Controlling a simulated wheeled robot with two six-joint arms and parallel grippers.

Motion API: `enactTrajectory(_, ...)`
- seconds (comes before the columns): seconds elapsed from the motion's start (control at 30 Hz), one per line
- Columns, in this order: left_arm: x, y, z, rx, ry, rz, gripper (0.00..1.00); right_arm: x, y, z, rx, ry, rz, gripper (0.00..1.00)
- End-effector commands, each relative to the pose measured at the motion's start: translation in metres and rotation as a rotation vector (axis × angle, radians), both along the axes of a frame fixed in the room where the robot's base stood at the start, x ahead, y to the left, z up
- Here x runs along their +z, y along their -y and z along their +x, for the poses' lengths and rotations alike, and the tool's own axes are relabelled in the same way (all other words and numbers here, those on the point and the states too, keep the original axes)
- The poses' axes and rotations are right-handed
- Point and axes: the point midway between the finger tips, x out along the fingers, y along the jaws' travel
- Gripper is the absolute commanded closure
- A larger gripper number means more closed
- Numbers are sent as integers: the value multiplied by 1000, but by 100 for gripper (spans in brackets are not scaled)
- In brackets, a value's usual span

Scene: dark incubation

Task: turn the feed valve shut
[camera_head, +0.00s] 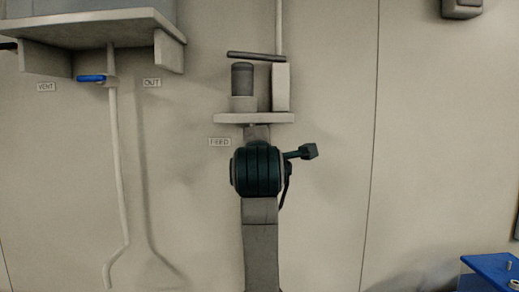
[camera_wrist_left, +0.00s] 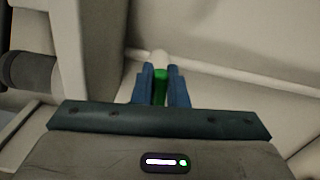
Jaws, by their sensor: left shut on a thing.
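The left wrist view shows my left gripper (camera_wrist_left: 161,73) with its two blue fingers shut on a green handle (camera_wrist_left: 160,88). A pale rounded end (camera_wrist_left: 160,58) shows just beyond the handle. The valve by this label is hidden behind my arm (camera_head: 258,171), which rises in the middle of the picture. The left fingers and the handle do not show clearly there. My right gripper is not in view.
To the left, a blue handle (camera_head: 91,78) sits on a pale pipe (camera_head: 115,180) by the VENT label (camera_head: 46,87).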

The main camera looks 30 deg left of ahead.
Motion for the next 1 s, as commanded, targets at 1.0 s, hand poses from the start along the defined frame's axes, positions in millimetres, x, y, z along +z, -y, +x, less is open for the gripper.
enactTrajectory(1.0,-3,13,-19,-4,4,-1,65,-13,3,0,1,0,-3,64)
